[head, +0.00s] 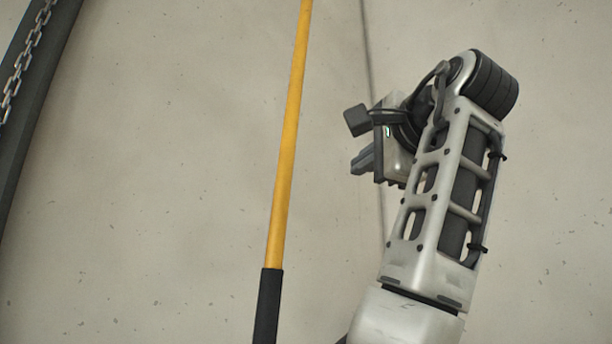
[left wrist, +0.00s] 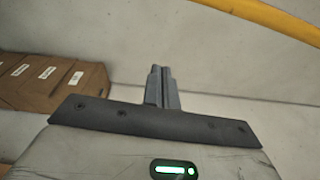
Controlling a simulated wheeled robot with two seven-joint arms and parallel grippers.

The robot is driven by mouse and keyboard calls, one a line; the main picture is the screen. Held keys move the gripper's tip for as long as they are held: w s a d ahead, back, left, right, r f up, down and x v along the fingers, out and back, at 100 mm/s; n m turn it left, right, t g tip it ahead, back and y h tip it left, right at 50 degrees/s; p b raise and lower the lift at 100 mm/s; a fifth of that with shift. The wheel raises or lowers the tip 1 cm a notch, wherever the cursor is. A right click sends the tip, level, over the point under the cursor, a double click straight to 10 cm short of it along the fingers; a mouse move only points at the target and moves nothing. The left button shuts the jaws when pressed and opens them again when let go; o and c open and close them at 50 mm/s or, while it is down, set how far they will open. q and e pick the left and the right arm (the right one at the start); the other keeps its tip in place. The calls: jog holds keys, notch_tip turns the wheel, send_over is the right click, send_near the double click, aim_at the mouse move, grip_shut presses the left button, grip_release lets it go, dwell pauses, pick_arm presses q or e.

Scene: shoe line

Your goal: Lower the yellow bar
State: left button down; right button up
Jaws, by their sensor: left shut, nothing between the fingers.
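The yellow bar (head: 289,150) runs long and nearly upright in the head view, leaning slightly, with a black grip (head: 268,305) at its lower end. Its top end is outside the picture. My left gripper (head: 362,162) is to the right of the bar, pointing left towards it, with a clear gap between them in the picture. In the left wrist view its fingers (left wrist: 160,87) are together with nothing between them. A yellow band (left wrist: 270,18) crosses the upper right of that view; I cannot tell whether it is the bar. My right gripper is not in view.
A dark curved frame (head: 38,80) with a metal chain (head: 25,65) stands at the left edge of the head view. Brown boxes with white labels (left wrist: 50,80) are at the left of the wrist view. The pale floor (head: 160,180) between frame and bar looks clear.

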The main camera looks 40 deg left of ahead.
pick_arm(q)
jog(key=s+a+r+p, duration=0.1)
jog(key=a+r+p, duration=0.1)
jog(key=a, duration=0.7)
jog(key=shift+s+a+r+g, duration=0.2)
jog(key=shift+s+r+g, duration=0.05)
jog(key=shift+g, duration=0.05)
jog(key=shift+s+n, duration=0.1)
jog(key=shift+n, duration=0.2)
